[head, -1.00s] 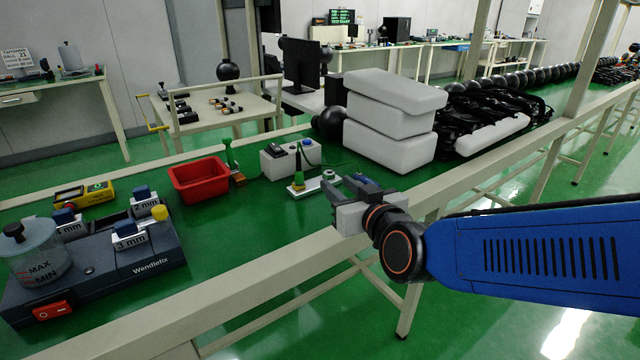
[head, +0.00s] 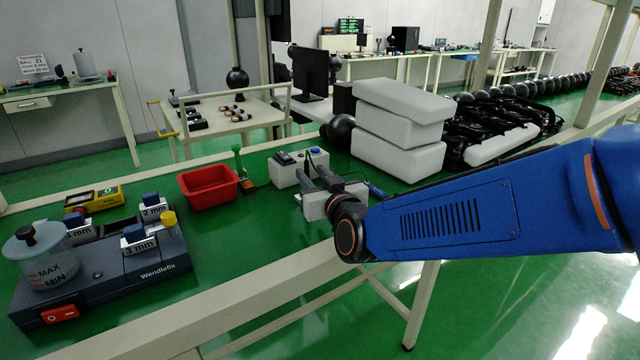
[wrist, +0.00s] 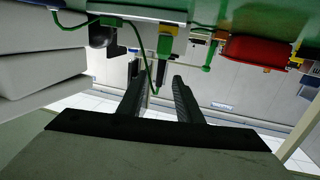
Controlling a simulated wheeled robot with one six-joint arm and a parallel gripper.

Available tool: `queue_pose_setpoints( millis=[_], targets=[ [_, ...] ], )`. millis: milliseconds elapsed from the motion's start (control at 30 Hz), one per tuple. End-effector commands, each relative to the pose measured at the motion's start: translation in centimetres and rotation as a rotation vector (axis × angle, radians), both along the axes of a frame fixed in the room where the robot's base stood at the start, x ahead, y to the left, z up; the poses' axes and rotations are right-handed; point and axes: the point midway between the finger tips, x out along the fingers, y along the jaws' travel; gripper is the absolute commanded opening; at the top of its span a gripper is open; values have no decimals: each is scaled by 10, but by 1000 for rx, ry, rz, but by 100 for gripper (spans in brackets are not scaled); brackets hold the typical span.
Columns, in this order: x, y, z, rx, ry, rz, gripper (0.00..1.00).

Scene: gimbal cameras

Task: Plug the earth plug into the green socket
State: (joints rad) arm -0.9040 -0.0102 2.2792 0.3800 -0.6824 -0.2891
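My gripper (head: 314,172) is open above the bench, with a gap between its two dark fingers; they also show in the wrist view (wrist: 161,72). In the wrist view, which looks upside down, a green upright piece (wrist: 165,45) stands just beyond the fingertips, lined up with the gap. It looks like the earth plug. A thin green cable (wrist: 135,32) loops beside it and crosses in front of the gap. In the head view my gripper hides this piece. I cannot make out for sure which part is the green socket.
A white box (head: 290,172) with a blue button stands behind my gripper. A green post on a brown base (head: 246,186) and a red bin (head: 208,188) are to the left. White blocks (head: 400,130) are stacked to the right. A grey Wendlefix machine (head: 150,262) is at front left.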

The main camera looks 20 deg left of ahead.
Motion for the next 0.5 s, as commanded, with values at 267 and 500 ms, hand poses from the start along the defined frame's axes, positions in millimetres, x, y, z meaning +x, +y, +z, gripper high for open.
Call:
queue_pose_setpoints(
  millis=[267,500],
  targets=[
    [36,28,-3,0,0,-1,32],
    [58,46,-4,1,1,-1,32]
  ],
)
